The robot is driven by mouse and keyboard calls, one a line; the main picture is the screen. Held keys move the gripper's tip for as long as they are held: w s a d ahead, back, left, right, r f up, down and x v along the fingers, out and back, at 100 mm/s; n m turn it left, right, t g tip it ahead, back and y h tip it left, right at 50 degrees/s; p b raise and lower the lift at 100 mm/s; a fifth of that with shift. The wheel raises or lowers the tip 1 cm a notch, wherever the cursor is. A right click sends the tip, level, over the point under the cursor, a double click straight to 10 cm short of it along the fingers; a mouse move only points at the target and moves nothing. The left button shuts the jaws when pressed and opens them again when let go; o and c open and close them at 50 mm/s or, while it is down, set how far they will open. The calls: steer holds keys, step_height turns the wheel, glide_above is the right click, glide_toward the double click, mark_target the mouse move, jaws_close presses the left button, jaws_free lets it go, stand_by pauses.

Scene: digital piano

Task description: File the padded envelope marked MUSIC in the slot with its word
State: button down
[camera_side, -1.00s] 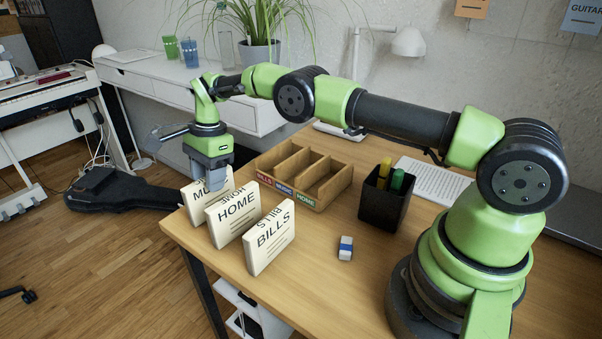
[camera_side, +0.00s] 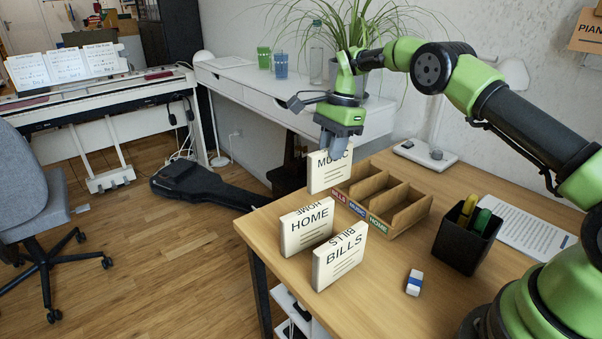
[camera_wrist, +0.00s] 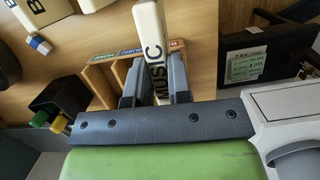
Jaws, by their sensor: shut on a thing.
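The padded envelope marked MUSIC (camera_side: 329,174) is cream and hangs upright from my gripper (camera_side: 336,150), lifted off the table. In the wrist view its edge with the word MUSIC (camera_wrist: 153,50) stands between the two fingers (camera_wrist: 155,85), which are shut on it. The wooden sorter (camera_side: 412,215) stands just right of and behind the envelope in the side view, with slots labelled BILLS (camera_side: 339,195), MUSIC (camera_side: 357,209) and HOME (camera_side: 379,225). The envelope overlaps the sorter's left end in the picture. In the wrist view the sorter (camera_wrist: 100,75) is partly hidden behind the fingers.
The HOME envelope (camera_side: 306,228) and BILLS envelope (camera_side: 339,257) stand on the table at the front left. A black pen cup (camera_side: 463,246) stands right of the sorter. A blue and white eraser (camera_side: 414,282) lies in front. A guitar case (camera_side: 205,188) lies on the floor.

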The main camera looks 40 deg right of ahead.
steer(key=s+d+r, duration=0.7)
steer(key=d, duration=0.3)
step_height(320, 180, down, 11)
steer(key=shift+a, duration=0.15)
steer(key=shift+f, duration=0.1)
stand_by(0.3)
steer(key=c, duration=1)
jaws_free()
steer(key=shift+d+r, duration=0.2)
steer(key=shift+r, duration=0.65)
steer(key=shift+d+r, duration=0.15)
steer(key=shift+r, duration=0.65)
steer(key=shift+d+r, duration=0.2)
steer(key=shift+r, duration=0.65)
steer(key=r, duration=0.3)
steer(key=d+r, duration=0.1)
steer(key=r, duration=0.2)
steer(key=d+r, duration=0.1)
steer(key=r, duration=0.2)
steer(key=shift+r, duration=0.35)
